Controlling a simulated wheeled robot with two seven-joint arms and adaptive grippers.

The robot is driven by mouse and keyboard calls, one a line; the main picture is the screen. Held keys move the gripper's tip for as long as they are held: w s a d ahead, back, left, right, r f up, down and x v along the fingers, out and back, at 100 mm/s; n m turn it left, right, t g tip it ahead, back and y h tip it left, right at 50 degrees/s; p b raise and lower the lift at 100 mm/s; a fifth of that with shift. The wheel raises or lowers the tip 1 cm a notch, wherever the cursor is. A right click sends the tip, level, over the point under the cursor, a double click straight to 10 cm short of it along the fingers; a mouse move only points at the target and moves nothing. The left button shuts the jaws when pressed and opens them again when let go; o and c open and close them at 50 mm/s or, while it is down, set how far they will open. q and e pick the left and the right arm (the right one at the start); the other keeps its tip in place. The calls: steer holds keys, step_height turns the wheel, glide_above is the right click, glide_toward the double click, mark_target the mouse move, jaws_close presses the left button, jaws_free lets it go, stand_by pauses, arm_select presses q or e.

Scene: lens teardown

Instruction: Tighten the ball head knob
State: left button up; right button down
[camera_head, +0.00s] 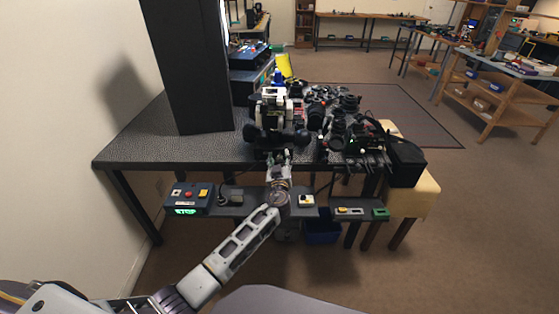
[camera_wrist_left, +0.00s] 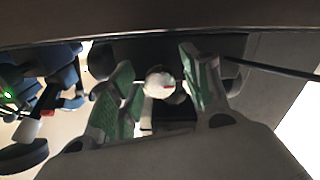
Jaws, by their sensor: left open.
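My left gripper (camera_head: 277,158) reaches the front edge of the dark table, below a black piece of gear (camera_head: 275,135). In the left wrist view its two green-padded fingers (camera_wrist_left: 158,72) stand apart, open. A small white round piece with a red mark (camera_wrist_left: 160,84) shows between the fingers; it may be the ball head knob. I cannot tell whether either finger touches it. In the head view the knob cannot be made out behind the gripper and among the dark gear. My right gripper is not in view.
Dark camera gear (camera_head: 335,120) crowds the table's right side. A tall black panel (camera_head: 190,65) stands at the left; the tabletop (camera_head: 140,135) beside it is bare. A control box (camera_head: 188,197) with a red button sits on the low shelf in front. A black box (camera_head: 405,162) hangs at the right.

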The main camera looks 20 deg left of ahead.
arm_select(q)
steer(key=c, duration=1.1)
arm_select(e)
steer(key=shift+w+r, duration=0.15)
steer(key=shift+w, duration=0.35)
